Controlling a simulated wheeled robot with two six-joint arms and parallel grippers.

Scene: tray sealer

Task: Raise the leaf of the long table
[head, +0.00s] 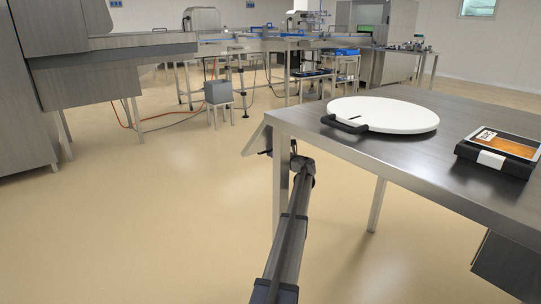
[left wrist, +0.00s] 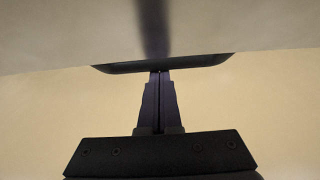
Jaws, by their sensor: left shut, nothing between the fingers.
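The long table (head: 390,165) with a steel top stands on the right in the head view. Its leaf (head: 254,138) is at the table's left end and slants down and outward from the top's edge. My left gripper (head: 266,152) is at the leaf's underside, on the table's near left side. In the left wrist view the left gripper's fingers (left wrist: 158,76) are shut with nothing between them. Their tips meet a dark strip on the grey leaf surface (left wrist: 70,35); I cannot tell if they press on it. My right gripper is not in view.
A white round board (head: 385,114) with a black handle and a black tray sealer item (head: 497,153) lie on the tabletop. A grey panel (head: 508,266) shows below the table at right. Steel machines stand behind; the floor (head: 150,220) at left is clear.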

